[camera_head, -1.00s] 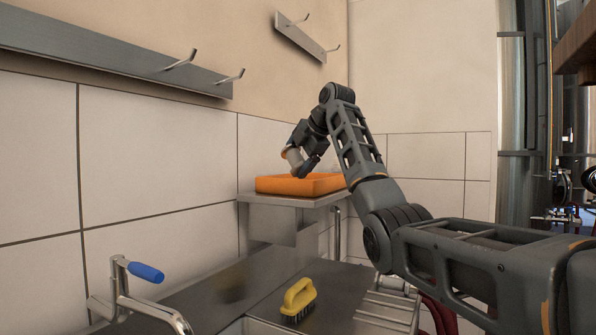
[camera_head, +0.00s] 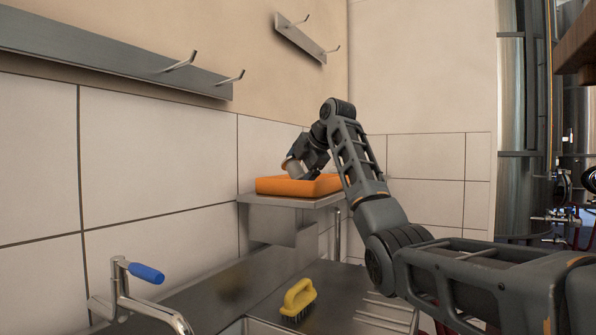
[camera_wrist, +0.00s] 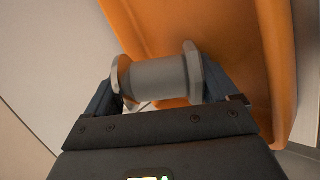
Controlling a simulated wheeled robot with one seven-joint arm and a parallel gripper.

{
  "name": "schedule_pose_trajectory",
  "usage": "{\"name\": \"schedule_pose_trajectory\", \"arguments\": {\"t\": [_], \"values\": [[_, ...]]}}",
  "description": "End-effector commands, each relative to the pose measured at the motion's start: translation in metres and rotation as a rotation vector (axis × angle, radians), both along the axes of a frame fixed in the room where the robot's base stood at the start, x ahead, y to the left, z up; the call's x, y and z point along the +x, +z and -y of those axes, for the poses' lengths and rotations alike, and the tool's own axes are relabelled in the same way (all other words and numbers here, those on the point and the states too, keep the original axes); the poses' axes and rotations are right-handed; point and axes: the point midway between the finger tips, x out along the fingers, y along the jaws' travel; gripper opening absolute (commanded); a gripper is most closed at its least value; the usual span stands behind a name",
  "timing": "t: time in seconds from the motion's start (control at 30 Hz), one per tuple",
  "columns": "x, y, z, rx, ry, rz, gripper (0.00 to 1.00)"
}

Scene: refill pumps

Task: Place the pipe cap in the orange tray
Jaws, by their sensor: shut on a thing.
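The pipe cap (camera_wrist: 158,79) is a grey cylinder with a wider flange at each end. My gripper (camera_wrist: 165,88) is shut on it, one finger at each side. In the head view the pipe cap (camera_head: 292,167) shows as a small pale shape in my gripper (camera_head: 299,172), at the orange tray (camera_head: 300,187). The orange tray fills much of the wrist view (camera_wrist: 235,35) behind the pipe cap. The lower part of the pipe cap is hidden by the tray's front wall in the head view. I cannot tell whether it touches the tray floor.
The tray stands on a metal shelf (camera_head: 283,201) in the tiled corner. Below are a steel counter, a yellow brush (camera_head: 298,299) and a tap with a blue handle (camera_head: 146,273). Hook rails (camera_head: 120,52) are on the wall above. A tiled wall stands close behind the tray.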

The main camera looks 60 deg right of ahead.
Motion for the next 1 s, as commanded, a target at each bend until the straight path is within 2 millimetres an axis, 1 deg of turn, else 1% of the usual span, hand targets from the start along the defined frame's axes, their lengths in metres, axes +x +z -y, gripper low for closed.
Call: {"name": "schedule_pose_trajectory", "arguments": {"t": [0.03, 0.17, 0.27, 0.33, 0.4, 0.43, 0.8, 1.0], "values": [[-0.001, -0.019, 0.001, 0.021, -0.001, -0.031, 0.88], [-0.001, -0.02, 0.001, 0.021, -0.001, -0.032, 1.0], [0.0, -0.018, 0.001, 0.021, -0.001, -0.032, 1.0], [0.0, -0.014, 0.001, 0.02, -0.001, -0.033, 1.0], [0.0, -0.005, 0.001, 0.019, -0.001, -0.031, 1.0], [-0.004, -0.003, 0.0, 0.019, -0.003, -0.03, 1.0], [-0.058, 0.056, -0.017, 0.012, -0.002, -0.019, 1.0], [-0.077, 0.077, -0.024, 0.012, -0.001, -0.018, 1.0]]}}
